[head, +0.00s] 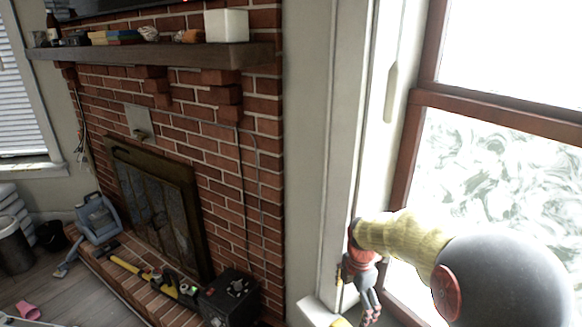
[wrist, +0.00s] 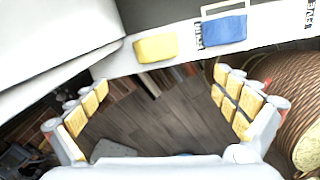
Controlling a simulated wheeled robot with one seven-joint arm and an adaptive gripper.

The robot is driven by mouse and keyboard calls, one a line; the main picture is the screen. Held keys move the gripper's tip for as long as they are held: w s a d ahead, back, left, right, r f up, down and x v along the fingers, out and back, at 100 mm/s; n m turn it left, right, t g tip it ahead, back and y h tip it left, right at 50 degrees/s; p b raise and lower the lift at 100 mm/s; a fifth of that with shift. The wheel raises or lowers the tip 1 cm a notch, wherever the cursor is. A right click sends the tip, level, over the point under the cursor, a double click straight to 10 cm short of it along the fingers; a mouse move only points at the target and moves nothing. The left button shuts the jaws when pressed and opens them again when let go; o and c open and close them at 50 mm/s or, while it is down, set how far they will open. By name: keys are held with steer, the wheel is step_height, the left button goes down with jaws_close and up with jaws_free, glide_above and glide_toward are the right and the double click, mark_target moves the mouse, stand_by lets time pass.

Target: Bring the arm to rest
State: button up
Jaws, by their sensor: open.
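My arm comes in from the right edge of the head view, in front of the window. My gripper (head: 371,303) hangs at its end with the fingers pointing down, close by the white window frame. In the wrist view my gripper (wrist: 160,84) is open, with yellow-padded fingers wide apart at left and right. Nothing is between them; wooden floor shows in the gap. Whether the arm touches the frame cannot be told.
A yellow block (wrist: 156,47) and a blue object (wrist: 224,30) lie on a white ledge (wrist: 270,22) beyond the fingers. A coiled brown item (wrist: 281,100) is at right. The brick fireplace (head: 190,130), dark box (head: 230,298) and blue-grey machine (head: 97,217) stand left.

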steer(key=s+r+m+t, duration=0.2)
steer(key=s+r+m, duration=0.85)
steer(key=r, duration=0.35)
steer(key=s+r+m+t, duration=0.1)
steer(key=s+r+m, duration=0.1)
steer(key=s+m, duration=0.4)
steer(key=s+r+m+t, duration=0.2)
steer(key=s+m, duration=0.4)
steer(key=s, duration=0.5)
steer(key=shift+s+r, duration=0.15)
steer(key=shift+r, duration=0.35)
